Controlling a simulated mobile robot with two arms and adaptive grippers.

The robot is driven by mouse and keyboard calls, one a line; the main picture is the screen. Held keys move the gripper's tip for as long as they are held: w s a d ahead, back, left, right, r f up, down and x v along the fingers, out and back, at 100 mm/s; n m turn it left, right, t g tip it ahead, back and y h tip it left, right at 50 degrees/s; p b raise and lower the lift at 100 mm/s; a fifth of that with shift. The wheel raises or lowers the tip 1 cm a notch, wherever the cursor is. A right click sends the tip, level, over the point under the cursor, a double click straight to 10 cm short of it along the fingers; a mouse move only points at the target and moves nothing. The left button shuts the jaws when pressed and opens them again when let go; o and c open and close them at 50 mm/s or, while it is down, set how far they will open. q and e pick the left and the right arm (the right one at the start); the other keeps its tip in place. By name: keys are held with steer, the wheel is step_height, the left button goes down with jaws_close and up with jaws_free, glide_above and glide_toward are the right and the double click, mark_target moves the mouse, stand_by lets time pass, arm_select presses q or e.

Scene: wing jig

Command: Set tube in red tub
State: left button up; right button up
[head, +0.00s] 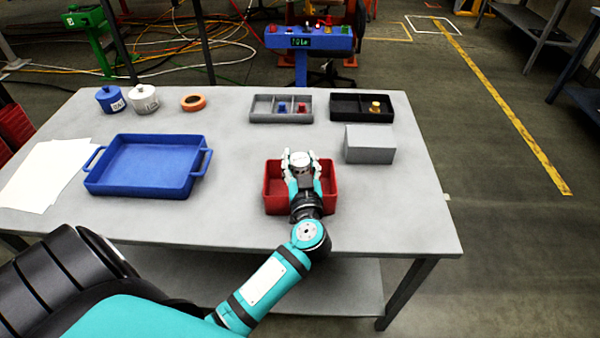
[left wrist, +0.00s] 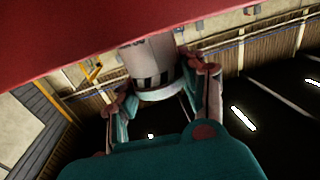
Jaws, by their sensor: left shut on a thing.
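My left gripper (head: 302,178) is at the red tub (head: 272,192), over its middle, with the arm reaching across the tub's near side. It is shut on the tube (head: 300,159), whose pale top shows between the fingers. In the left wrist view the tube (left wrist: 150,58) is a whitish cylinder with dark marks and a pale rim, held between the two fingers (left wrist: 164,98). A large red surface fills the top of that view. I cannot tell whether the tube touches the tub floor. My right gripper is not in view.
A blue tray (head: 146,165), papers (head: 45,172), two lidded jars, and an orange tape roll (head: 193,102) are on the left of the grey table (head: 390,215). Behind the tub stand a grey divided bin (head: 262,107) and a black one (head: 346,105). A grey box (head: 370,144) is close right.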

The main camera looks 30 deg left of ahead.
arm_select(q)
steer(key=shift+f, duration=0.95)
steer(key=shift+f+b, duration=0.35)
steer(key=shift+f, duration=0.1)
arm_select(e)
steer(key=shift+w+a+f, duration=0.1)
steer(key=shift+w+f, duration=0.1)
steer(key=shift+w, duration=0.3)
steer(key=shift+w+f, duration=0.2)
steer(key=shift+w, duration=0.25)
arm_select(q)
steer(key=o, duration=0.8)
steer(key=shift+f, duration=0.15)
steer(key=o, duration=0.4)
steer(key=shift+o, duration=0.2)
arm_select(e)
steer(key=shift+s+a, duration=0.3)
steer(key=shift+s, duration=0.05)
